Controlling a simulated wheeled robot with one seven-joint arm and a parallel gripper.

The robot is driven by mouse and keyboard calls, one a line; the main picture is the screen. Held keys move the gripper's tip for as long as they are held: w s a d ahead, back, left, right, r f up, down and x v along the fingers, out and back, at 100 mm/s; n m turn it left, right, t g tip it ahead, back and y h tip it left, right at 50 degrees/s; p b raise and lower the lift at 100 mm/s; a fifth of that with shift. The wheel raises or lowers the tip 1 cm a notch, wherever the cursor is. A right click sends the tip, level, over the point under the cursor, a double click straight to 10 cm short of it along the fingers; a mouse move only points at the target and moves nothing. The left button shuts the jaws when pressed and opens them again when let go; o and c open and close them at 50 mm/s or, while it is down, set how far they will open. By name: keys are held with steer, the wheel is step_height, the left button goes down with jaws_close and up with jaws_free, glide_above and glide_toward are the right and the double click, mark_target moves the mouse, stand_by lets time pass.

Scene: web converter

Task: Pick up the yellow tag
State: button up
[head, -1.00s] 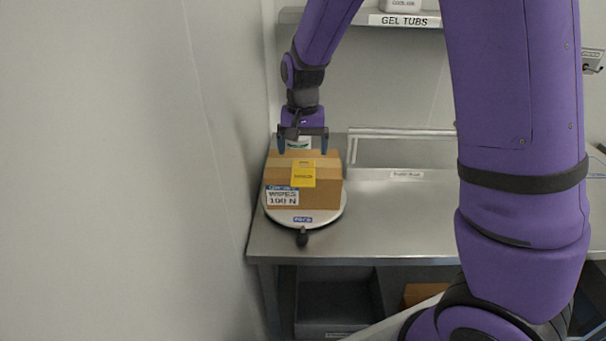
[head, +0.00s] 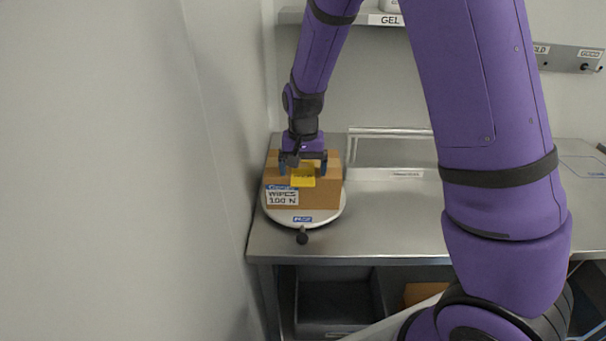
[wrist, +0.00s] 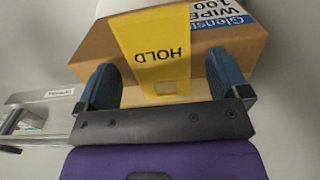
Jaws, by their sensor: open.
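The yellow tag (head: 303,177) hangs over the top front edge of a cardboard box (head: 322,196). In the wrist view the tag (wrist: 155,50) reads "HOLD" and has a small square hole near its end. My gripper (head: 303,170) is at the top of the box, right at the tag, and hides the tag's upper part in the head view. In the wrist view my gripper (wrist: 163,85) is open, with one blue finger on each side of the tag and clear gaps between. The box also shows behind the tag in the wrist view (wrist: 200,48).
A wall (head: 130,170) stands close on the left. The steel bench (head: 390,225) is clear to the right.

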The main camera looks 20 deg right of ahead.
steer(key=c, duration=1)
